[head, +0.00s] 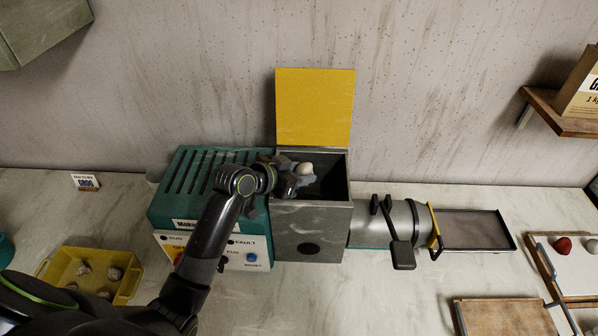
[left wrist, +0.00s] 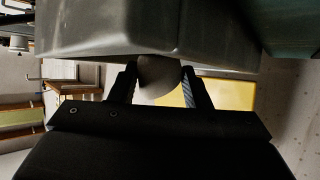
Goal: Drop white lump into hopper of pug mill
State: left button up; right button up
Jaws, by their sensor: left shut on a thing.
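The pug mill's hopper (head: 318,223) is a grey open-topped box with its yellow lid (head: 314,107) raised against the wall. My left gripper (head: 302,176) is over the left part of the hopper opening and is shut on the white lump (head: 305,170). In the left wrist view the lump (left wrist: 159,76) sits between the two fingers (left wrist: 160,88) and looks shaded grey. The lump's exact height above the hopper rim is hard to tell. My right gripper is not in view.
A teal control box (head: 176,205) adjoins the hopper on the left. A steel barrel (head: 375,226) and a dark tray (head: 476,229) extend right. A yellow tray (head: 52,267) with several lumps stands front left. A white board (head: 575,277) holds small lumps at right.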

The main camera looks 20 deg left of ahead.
pick_arm(q)
jog(key=o, duration=1.1)
jog(key=shift+o, duration=0.2)
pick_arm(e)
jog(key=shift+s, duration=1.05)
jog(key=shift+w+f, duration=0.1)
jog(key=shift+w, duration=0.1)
pick_arm(q)
jog(key=shift+s+a+r, duration=0.15)
jog(key=shift+s+a, duration=0.05)
jog(key=shift+s, duration=0.05)
jog(key=b+v, duration=0.2)
jog(key=v, duration=1.4)
jog(key=shift+s+b, duration=0.3)
jog(key=shift+b, duration=0.05)
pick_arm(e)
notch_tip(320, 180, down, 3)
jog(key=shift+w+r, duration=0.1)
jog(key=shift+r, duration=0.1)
pick_arm(q)
jog(key=shift+r, duration=0.15)
